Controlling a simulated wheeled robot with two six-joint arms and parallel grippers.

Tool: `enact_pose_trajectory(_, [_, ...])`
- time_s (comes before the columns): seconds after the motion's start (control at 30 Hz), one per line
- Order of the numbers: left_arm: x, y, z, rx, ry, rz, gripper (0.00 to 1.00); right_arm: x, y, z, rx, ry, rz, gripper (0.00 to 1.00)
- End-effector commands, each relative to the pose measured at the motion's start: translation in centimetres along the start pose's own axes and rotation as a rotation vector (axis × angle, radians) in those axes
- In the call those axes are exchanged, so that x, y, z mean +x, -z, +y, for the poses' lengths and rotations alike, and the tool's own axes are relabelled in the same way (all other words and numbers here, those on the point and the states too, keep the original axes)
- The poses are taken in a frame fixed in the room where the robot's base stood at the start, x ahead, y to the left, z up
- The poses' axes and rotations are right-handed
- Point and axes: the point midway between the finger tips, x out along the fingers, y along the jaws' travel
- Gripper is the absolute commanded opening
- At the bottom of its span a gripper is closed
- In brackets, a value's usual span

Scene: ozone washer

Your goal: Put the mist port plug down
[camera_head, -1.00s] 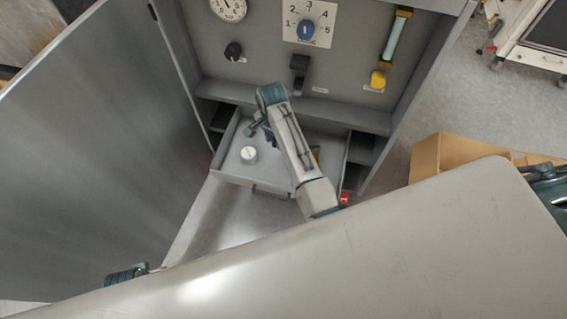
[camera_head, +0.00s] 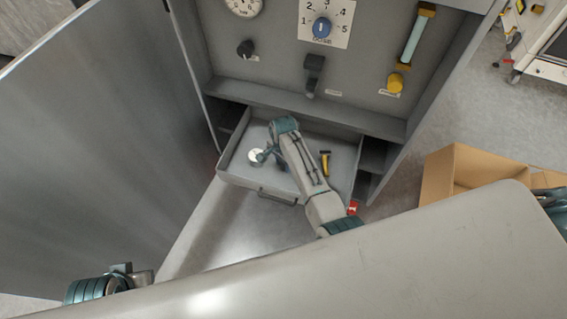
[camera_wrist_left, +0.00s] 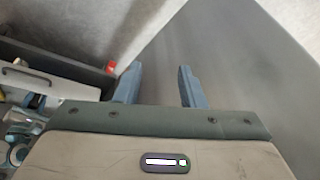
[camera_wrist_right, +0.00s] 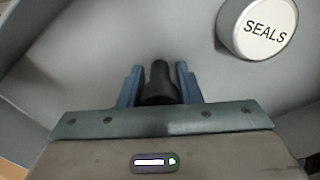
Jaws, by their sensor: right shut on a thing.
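My right gripper (camera_wrist_right: 160,80) is shut on a black plug (camera_wrist_right: 159,88), which shows between its fingers in the right wrist view. I take this for the mist port plug. In the head view the right gripper (camera_head: 266,155) is over the left part of an open grey drawer (camera_head: 232,181), close to a white round tin (camera_head: 254,157). The tin, marked SEALS, also shows in the right wrist view (camera_wrist_right: 262,28), right of the plug and apart from it. My left gripper (camera_wrist_left: 160,88) is open and empty beside a grey metal surface.
A yellow and black tool (camera_head: 324,163) lies in the drawer's right part. Above is a panel with a blue dial (camera_head: 321,27), a black lever (camera_head: 313,75) and a yellow-ended tube (camera_head: 412,48). A large grey door (camera_head: 110,150) stands at left, a cardboard box (camera_head: 437,178) at right.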

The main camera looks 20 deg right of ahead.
Motion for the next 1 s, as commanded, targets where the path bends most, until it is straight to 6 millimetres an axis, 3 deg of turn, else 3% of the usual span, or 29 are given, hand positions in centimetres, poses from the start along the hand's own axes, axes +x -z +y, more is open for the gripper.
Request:
enact_pose_trajectory(0.33, [0.1, 0.0, 0.0, 0.0, -0.002, 0.003, 0.36, 0.3, 0.0, 0.0, 0.0, 0.001, 0.001, 0.09])
enact_pose_trajectory(0.37, [0.1, 0.0, 0.0, 0.0, -0.002, 0.004, 0.36, 0.2, 0.0, -0.1, 0.0, 0.001, 0.001, 0.37])
enact_pose_trajectory(0.43, [0.1, 0.0, 0.0, 0.0, -0.002, 0.003, 0.36, 0.2, 0.0, 0.0, 0.0, 0.001, 0.001, 0.51])
enact_pose_trajectory(0.47, [0.1, 0.0, 0.0, 0.0, -0.002, 0.003, 0.36, 0.2, 0.0, 0.0, 0.0, 0.001, 0.001, 0.53])
enact_pose_trajectory(0.73, [0.0, 0.0, 0.0, 0.0, -0.001, 0.003, 0.36, 0.1, 0.0, 0.0, 0.0, 0.001, 0.001, 0.53])
enact_pose_trajectory(0.87, [-0.3, 0.1, 0.0, 0.0, 0.0, 0.003, 0.36, -1.0, 0.0, -0.1, 0.0, 0.003, 0.002, 0.53])
enact_pose_trajectory(1.0, [2.5, 0.0, 0.0, -0.004, -0.002, -0.022, 0.36, -3.6, 0.0, -0.1, 0.0, 0.004, 0.002, 0.53])
